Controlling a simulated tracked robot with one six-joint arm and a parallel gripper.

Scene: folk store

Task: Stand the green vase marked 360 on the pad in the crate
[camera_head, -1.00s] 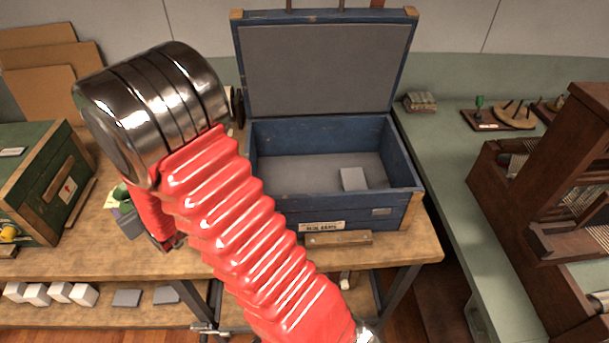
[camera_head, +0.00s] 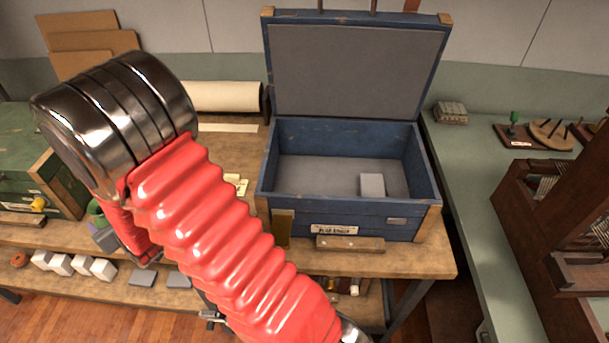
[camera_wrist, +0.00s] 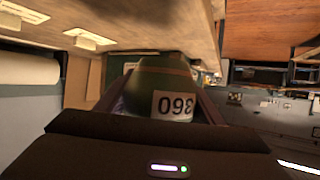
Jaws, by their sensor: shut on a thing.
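The green vase marked 360 (camera_wrist: 160,78) is between the fingers of my gripper (camera_wrist: 165,95) in the wrist view. Its label (camera_wrist: 175,106) appears upside down there. In the head view only a small green part of the vase (camera_head: 95,208) shows behind my red arm, left of the crate. My gripper is mostly hidden by the arm there. The blue crate (camera_head: 345,212) stands open on the wooden bench, its lid (camera_head: 357,70) raised at the back. A pale grey pad (camera_head: 372,185) lies on the crate floor, toward the right front.
A green box (camera_head: 30,165) stands at the left. White blocks (camera_head: 75,264) and grey slabs sit on the lower shelf. A paper roll (camera_head: 222,97) lies behind the arm. A wooden strip (camera_head: 350,244) lies before the crate. A loom-like frame (camera_head: 570,200) stands at right.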

